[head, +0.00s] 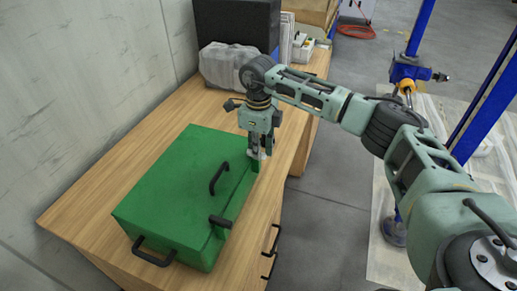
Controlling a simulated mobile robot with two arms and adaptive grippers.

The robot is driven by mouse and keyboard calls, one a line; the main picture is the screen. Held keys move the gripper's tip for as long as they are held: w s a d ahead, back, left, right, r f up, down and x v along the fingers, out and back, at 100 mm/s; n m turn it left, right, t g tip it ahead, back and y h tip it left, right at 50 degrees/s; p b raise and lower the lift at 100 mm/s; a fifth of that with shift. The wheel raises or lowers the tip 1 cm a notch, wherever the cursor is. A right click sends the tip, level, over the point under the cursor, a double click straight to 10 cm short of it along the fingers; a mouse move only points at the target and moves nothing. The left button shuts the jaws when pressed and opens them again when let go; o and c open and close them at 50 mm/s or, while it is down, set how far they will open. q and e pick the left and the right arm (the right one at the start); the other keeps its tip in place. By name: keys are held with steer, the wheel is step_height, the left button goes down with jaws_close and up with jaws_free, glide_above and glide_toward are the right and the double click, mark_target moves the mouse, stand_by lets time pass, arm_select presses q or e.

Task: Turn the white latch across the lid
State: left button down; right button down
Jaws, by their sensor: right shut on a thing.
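A green box (165,190) with a closed lid lies on the wooden table. A black handle (217,178) stands on the lid, and a dark latch (220,221) sits at its near right edge. My right gripper (257,150) points down at the far right edge of the box. It is shut on the white latch (260,154), of which only a small pale part shows between and below the fingers. The fingers hide most of it, so its exact angle is not clear. My left gripper is not in view.
A black side handle (152,252) sticks out from the box's near end. A wrapped grey bundle (228,66) and a black case (236,22) stand behind. A grey wall (70,90) borders the table on the left. Blue posts (420,28) stand at the right.

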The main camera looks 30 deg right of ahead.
steer(key=c, duration=1.8)
jaws_free()
steer(key=shift+o, duration=0.2)
steer(key=shift+r, duration=0.1)
step_height(320, 180, up, 12)
